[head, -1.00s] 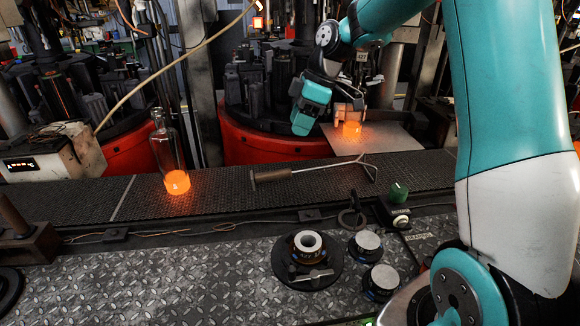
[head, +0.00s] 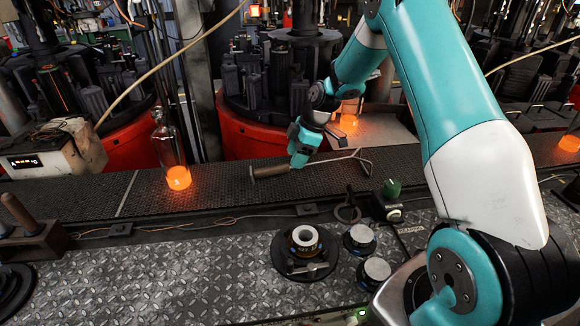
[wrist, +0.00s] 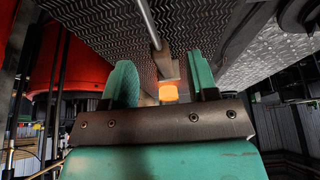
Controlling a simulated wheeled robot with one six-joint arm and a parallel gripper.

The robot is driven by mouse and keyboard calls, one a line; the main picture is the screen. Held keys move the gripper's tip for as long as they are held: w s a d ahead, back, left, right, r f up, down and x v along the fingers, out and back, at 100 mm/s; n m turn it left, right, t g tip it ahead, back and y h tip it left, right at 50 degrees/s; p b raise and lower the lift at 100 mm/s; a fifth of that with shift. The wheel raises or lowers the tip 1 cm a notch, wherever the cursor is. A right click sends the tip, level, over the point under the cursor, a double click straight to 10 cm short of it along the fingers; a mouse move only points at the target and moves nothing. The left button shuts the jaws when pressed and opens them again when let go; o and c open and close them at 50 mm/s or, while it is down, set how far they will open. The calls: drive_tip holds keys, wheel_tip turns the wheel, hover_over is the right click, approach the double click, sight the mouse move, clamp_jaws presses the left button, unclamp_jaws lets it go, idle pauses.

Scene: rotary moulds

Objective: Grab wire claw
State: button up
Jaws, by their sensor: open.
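The wire claw (head: 318,163) lies on the dark conveyor. Its thick handle (head: 270,172) points left and its thin shaft ends in a bent wire fork at the right. My gripper (head: 297,160) is over the handle's right end, jaws pointing down toward the belt. In the wrist view my gripper (wrist: 163,84) is open and empty. The claw's shaft and handle (wrist: 165,60) run between the two teal fingers, beyond them in the picture. Whether a finger touches the handle cannot be told.
A clear bottle with a glowing orange base (head: 179,178) stands on the conveyor (head: 100,195) left of the handle. Another glowing piece (head: 348,124) is behind my gripper.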

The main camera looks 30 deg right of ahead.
sight(289, 168)
drive_tip(key=shift+p+x, duration=1)
drive_tip(key=shift+x, duration=1.45)
clamp_jaws()
drive_tip(key=shift+r, duration=0.1)
